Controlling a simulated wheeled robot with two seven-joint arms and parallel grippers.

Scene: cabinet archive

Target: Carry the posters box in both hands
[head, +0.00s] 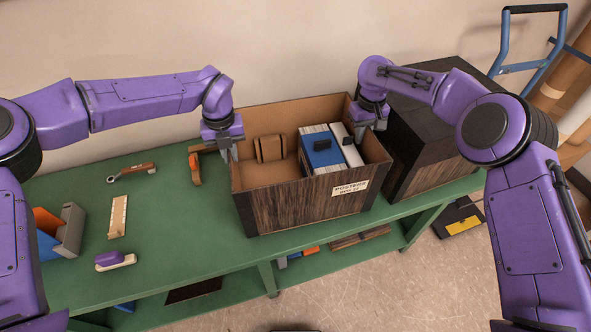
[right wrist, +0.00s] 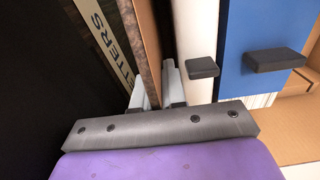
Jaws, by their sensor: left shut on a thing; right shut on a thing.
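The posters box (head: 295,208) is an open box with dark wood-grain sides, a tan inside and a white label on its front. It is upright over the green bench near its front edge; I cannot tell whether it touches the top. It holds a blue binder, a white binder and a small brown item. My left gripper (head: 229,151) is shut on its left wall. My right gripper (head: 361,131) is shut on its right wall. In the right wrist view the fingers (right wrist: 160,88) straddle the box wall (right wrist: 147,40).
A dark closed box (head: 432,145) stands close on the right; its label partly shows in the right wrist view. On the bench (head: 180,232) lie a wrench (head: 132,171), a wooden-handled tool (head: 195,168), a ruler (head: 118,216) and a purple-and-white item (head: 115,260). A blue cart frame (head: 520,67) stands at back right.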

